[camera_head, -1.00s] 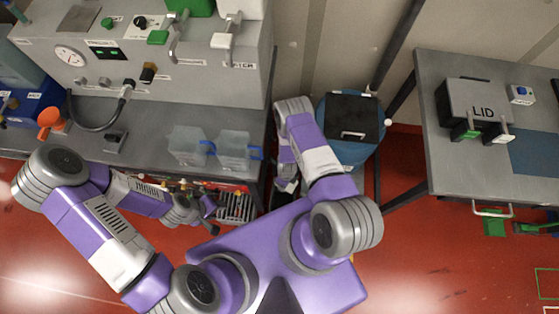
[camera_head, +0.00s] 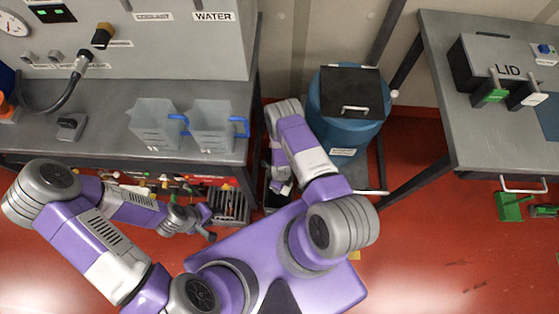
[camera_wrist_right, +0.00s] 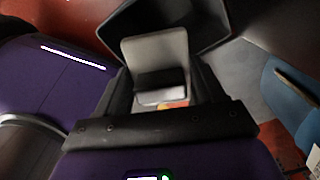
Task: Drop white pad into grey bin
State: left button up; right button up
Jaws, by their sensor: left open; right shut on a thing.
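A pale grey-white pad (camera_wrist_right: 157,50) shows in the right wrist view between the two dark fingers of my right gripper (camera_wrist_right: 162,80), which is shut on it. A dark grey open bin (camera_wrist_right: 207,22) is just beyond the pad at the top of that view. The pad overlaps the bin's near edge in the picture; whether it is over the opening is unclear. In the head view my right gripper (camera_head: 280,187) is low between bench and blue drum, and the pad is too small to make out. My left gripper (camera_head: 209,226) is open and empty, in front of the bench.
The bench (camera_head: 95,140) with two clear jugs (camera_head: 155,122) stands at left. A blue drum (camera_head: 345,130) with a black lid stands close right of my right arm. A grey table (camera_head: 450,120) is at right. Red floor is open at lower right.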

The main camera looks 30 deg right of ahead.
notch_tip(320, 180, down, 4)
jog(key=shift+r+b, duration=0.2)
jog(key=shift+b, duration=0.95)
notch_tip(320, 180, down, 5)
jog(key=b, duration=0.4)
jog(key=shift+f, duration=0.2)
jog(key=shift+f+b, duration=0.2)
jog(key=shift+b, duration=0.1)
jog(key=shift+c, duration=0.4)
pick_arm(q)
notch_tip(320, 180, down, 8)
pick_arm(e)
jog(key=shift+c, duration=0.6)
jog(key=o, duration=1.3)
notch_tip(320, 180, up, 8)
jog(key=p, duration=0.3)
jog(key=shift+f, duration=0.2)
pick_arm(q)
notch_tip(320, 180, up, 3)
